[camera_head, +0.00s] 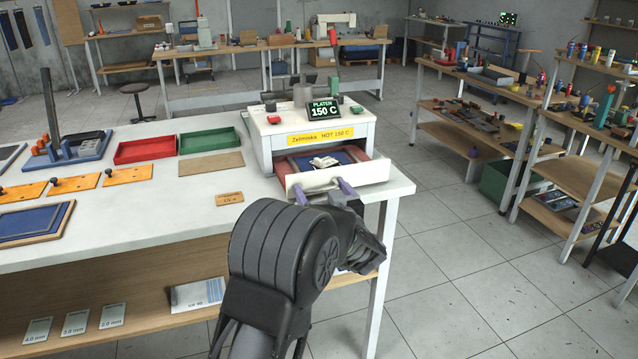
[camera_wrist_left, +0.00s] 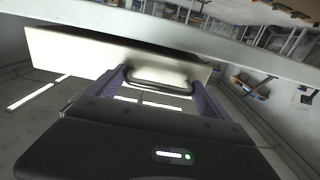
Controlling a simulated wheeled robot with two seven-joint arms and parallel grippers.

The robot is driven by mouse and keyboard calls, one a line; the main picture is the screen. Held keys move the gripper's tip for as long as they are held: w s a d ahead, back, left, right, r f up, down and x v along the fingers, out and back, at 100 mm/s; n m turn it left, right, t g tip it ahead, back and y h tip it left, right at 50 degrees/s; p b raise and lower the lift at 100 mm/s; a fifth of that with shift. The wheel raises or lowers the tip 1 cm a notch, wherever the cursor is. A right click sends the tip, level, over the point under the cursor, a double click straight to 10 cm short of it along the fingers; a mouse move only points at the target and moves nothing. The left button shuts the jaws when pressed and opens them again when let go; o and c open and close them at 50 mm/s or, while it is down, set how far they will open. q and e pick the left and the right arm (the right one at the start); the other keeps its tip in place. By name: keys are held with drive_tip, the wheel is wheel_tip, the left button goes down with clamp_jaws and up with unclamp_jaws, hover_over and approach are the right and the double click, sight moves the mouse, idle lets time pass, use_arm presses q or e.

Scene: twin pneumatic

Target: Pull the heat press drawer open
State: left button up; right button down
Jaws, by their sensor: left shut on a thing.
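The white heat press (camera_head: 310,128) stands at the right end of the white workbench, with a green display reading PLATEN 150 C (camera_head: 323,110). Its drawer (camera_head: 338,177) is partly out at the front. Inside the drawer lie a blue pad (camera_head: 349,154) and a small white item (camera_head: 325,162) on it. My left gripper (camera_head: 323,194) is at the drawer's front. In the left wrist view its two purple fingers (camera_wrist_left: 160,84) are shut on the dark bar handle (camera_wrist_left: 158,86) of the drawer front (camera_wrist_left: 95,55). My right gripper is not seen.
A red tray (camera_head: 145,151), a green tray (camera_head: 208,141) and several orange plates lie on the bench to the left. A blue framed pad (camera_head: 35,222) is at the near left. The floor to the right of the bench is clear. Shelves stand farther right.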

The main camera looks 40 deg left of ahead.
use_arm(q)
drive_tip(key=shift+d, duration=0.3)
drive_tip(key=o, duration=1.8)
drive_tip(key=v, duration=0.7)
drive_tip(key=shift+s+d, duration=0.2)
drive_tip(key=shift+d, duration=0.1)
